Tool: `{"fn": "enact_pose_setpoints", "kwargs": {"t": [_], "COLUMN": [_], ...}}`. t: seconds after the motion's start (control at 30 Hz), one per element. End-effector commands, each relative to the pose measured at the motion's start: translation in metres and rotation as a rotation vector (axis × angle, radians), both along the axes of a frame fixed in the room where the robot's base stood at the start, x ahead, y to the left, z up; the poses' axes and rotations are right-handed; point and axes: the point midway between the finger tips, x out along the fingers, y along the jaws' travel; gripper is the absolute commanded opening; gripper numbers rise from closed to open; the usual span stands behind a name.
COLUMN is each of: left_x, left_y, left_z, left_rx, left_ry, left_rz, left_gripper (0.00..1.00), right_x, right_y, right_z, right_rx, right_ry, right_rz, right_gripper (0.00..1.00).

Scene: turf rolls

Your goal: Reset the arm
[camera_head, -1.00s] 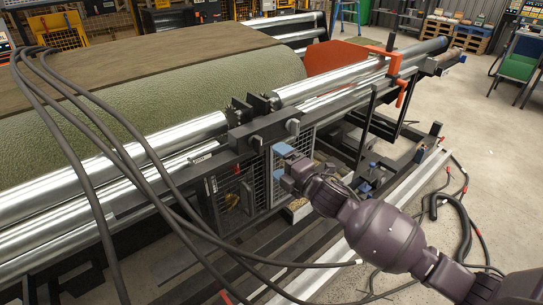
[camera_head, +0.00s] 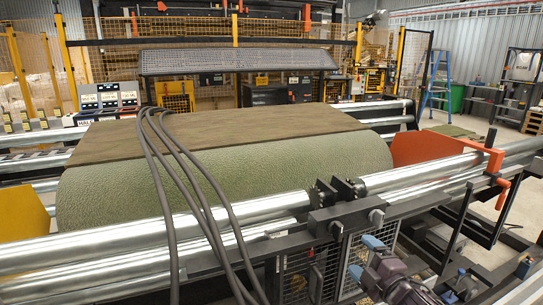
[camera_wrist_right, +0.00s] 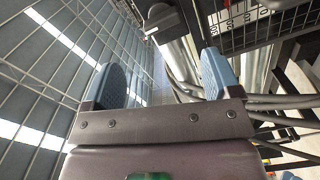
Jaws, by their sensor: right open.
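My right gripper (camera_head: 364,258) is at the lower right of the head view, in front of the machine's near frame and beside its wire-mesh panels. Its blue finger pads stand apart. In the right wrist view my right gripper (camera_wrist_right: 163,76) is open, with two blue pads wide apart and nothing between them. The dark purple right arm behind it runs out of the bottom of the head view, so most of it is hidden. My left gripper is in neither view.
A green turf roll (camera_head: 250,170) lies behind shiny metal rollers (camera_head: 130,246). Dark cables (camera_head: 185,165) hang over it. A black clamp block (camera_head: 345,213) and wire-mesh panel (camera_head: 299,276) are close to my right gripper. An orange guard (camera_head: 425,147) stands to the right.

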Motion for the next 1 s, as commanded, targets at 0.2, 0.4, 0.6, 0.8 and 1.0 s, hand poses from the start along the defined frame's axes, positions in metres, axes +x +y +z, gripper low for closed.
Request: {"fn": "enact_pose_setpoints", "kwargs": {"t": [0.2, 0.4, 0.6, 0.8, 1.0], "left_x": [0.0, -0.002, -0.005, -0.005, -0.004], "left_y": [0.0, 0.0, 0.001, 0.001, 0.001], "left_z": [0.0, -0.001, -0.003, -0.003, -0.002], "left_rx": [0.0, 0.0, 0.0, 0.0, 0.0], "left_ry": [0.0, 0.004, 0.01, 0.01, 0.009], "left_rz": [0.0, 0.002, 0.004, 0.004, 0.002], "left_gripper": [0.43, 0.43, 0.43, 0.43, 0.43], "right_x": [-0.019, -0.055, -0.115, -0.189, -0.252], "right_y": [0.001, -0.006, -0.019, -0.032, -0.042], "right_z": [-0.016, -0.056, -0.113, -0.168, -0.207], "right_rx": [0.33, 0.6, 0.864, 1.027, 1.083], "right_ry": [0.138, 0.28, 0.434, 0.547, 0.618], "right_rz": [-0.052, -0.138, -0.281, -0.451, -0.587], "right_gripper": [0.83, 0.83, 0.83, 0.83, 0.83]}}
